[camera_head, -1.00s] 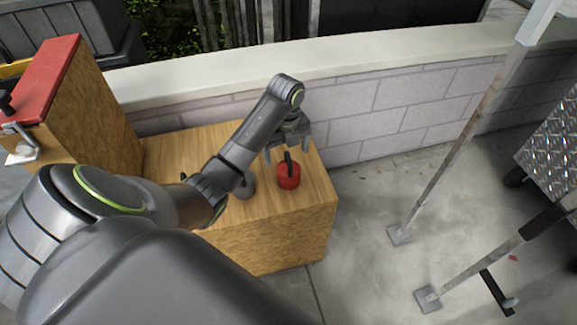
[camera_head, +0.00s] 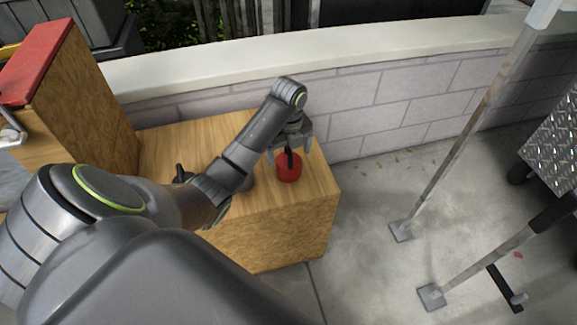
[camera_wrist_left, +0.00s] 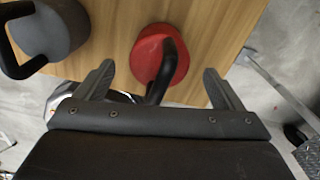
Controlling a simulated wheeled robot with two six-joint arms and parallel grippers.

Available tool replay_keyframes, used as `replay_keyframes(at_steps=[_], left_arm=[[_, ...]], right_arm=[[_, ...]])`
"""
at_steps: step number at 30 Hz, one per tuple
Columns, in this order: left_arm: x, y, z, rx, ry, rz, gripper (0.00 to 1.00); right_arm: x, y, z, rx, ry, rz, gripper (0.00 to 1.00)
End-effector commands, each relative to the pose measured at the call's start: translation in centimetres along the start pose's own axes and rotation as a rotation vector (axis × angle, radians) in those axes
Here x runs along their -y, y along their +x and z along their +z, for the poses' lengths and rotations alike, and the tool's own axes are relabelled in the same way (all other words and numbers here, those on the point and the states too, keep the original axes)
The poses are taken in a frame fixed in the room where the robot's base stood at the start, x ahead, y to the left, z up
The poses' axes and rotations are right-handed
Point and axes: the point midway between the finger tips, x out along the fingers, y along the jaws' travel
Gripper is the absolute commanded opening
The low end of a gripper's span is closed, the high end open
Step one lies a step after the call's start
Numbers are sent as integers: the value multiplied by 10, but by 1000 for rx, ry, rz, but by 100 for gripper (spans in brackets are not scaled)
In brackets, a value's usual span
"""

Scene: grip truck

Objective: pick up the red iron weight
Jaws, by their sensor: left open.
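The red iron weight (camera_head: 288,170) stands on the wooden box (camera_head: 322,198) near its right end, with a dark handle on top. It also shows in the left wrist view (camera_wrist_left: 146,56), ahead of and between the two fingers, its black handle reaching back toward the palm. My left gripper (camera_head: 289,150) is open just above the weight, with its fingers on either side of the handle. In the left wrist view (camera_wrist_left: 161,80) the fingers are apart and do not touch the weight. My right gripper is not in view.
A grey weight with a black handle (camera_wrist_left: 50,28) stands to the left on the same box, mostly hidden by my arm in the head view. A block wall (camera_head: 400,105) runs behind the box. Metal posts (camera_head: 455,155) stand on the concrete floor to the right.

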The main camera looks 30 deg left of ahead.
Motion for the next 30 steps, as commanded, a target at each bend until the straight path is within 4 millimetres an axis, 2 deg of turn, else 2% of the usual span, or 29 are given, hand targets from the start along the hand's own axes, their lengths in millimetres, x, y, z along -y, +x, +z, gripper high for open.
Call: replay_keyframes(at_steps=[1,3,12,14,30], left_arm=[[-1,9,0,0,-1,2,90],[-1,15,0,0,0,1,90],[-1,17,0,2,1,0,90],[-1,17,0,2,0,0,83],[-1,17,0,2,0,1,13]], right_arm=[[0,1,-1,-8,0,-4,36],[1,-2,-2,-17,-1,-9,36],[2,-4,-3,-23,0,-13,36],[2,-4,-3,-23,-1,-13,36],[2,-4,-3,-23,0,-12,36]])
